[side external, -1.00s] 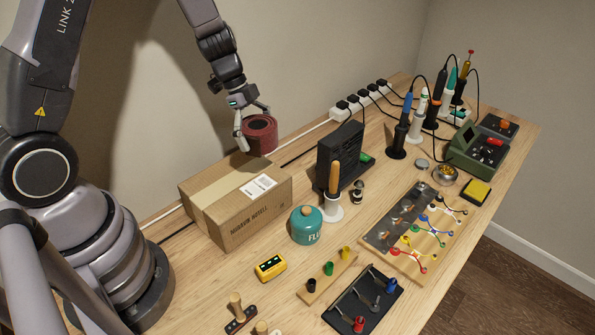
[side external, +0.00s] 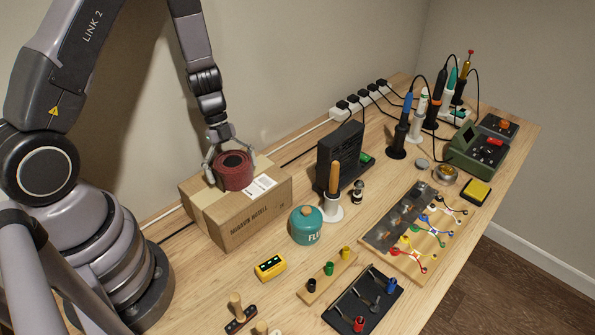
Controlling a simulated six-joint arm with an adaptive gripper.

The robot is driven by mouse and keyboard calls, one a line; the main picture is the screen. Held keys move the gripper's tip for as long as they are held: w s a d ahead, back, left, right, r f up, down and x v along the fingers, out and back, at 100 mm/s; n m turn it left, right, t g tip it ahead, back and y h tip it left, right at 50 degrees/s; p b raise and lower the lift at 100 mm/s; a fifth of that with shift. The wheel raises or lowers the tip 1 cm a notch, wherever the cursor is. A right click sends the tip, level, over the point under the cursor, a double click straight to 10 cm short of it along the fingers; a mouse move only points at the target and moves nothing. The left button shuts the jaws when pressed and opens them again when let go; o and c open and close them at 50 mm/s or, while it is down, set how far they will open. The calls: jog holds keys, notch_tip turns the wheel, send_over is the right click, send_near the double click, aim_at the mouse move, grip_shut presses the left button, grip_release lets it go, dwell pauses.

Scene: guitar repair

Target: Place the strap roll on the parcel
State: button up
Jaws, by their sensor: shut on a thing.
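The strap roll (side external: 235,172) is a dark red coiled band with a spiral top. My gripper (side external: 230,165) is shut on it, with its fingers at the roll's sides. The roll is upright over the top of the parcel (side external: 235,228), a brown cardboard box with tape and a white label. The roll's lower edge appears at or very close to the box top, left of the label; I cannot tell if it touches. The far finger is partly hidden.
A black slatted box (side external: 340,155) stands right of the parcel, with a wooden-handled tool in a white stand (side external: 332,210). A teal flux jar (side external: 306,225) is in front of it. A power strip (side external: 362,98) lies along the wall. A yellow device (side external: 270,267) sits in front.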

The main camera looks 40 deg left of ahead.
aim_at(229, 159)
jog(key=o, duration=0.8)
jog(key=shift+f, duration=0.15)
jog(key=r, duration=0.6)
jog(key=a+r, duration=0.1)
jog(key=r, duration=0.3)
jog(key=shift+w, duration=0.15)
